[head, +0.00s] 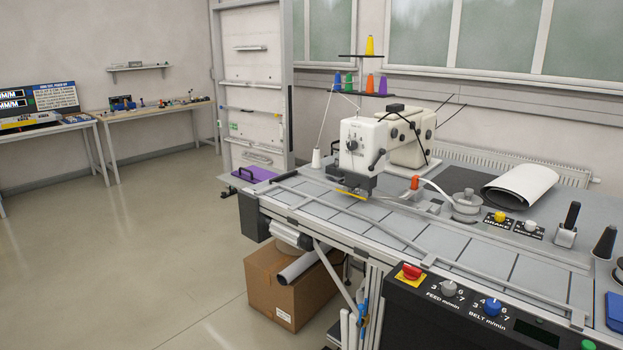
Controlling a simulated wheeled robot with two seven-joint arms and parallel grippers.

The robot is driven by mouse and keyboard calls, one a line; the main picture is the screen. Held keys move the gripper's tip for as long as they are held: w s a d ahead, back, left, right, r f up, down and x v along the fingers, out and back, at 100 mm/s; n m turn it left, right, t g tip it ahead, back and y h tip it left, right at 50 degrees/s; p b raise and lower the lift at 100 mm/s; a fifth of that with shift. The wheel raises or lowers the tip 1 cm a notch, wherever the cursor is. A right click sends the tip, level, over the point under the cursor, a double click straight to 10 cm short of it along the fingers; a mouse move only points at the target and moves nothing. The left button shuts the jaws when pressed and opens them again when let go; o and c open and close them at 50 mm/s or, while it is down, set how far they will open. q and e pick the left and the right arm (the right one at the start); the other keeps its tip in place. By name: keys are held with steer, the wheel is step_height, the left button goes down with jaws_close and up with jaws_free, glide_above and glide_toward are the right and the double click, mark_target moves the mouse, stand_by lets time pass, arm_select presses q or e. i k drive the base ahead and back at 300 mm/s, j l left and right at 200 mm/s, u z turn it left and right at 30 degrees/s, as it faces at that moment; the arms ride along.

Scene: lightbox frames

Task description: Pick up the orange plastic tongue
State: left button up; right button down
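A thin yellow-orange strip (351,194) lies at the table's left end, under the head of the white sewing machine (360,143). A small upright orange piece (414,183) stands to the right of the machine head, by a white curved strip. I cannot tell for sure which of these is the orange plastic tongue; both are small at this distance. Neither of my grippers is in view.
The long grey worktable (430,235) has raised rails along it. Its front control panel (470,312) carries a red stop button (412,271). A cardboard box (285,290) stands below. Open floor (150,250) lies to the left.

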mark_target(415, 183)
steer(key=i+z, duration=0.15)
steer(key=z, duration=0.3)
steer(key=i+z, duration=0.15)
steer(key=z, duration=0.3)
steer(key=i+z, duration=0.15)
steer(key=z, duration=0.35)
steer(key=i+j+z, duration=0.3)
steer(key=i+j, duration=0.2)
steer(key=i+j+z, duration=0.25)
steer(key=i+j, duration=0.6)
steer(key=j, duration=0.15)
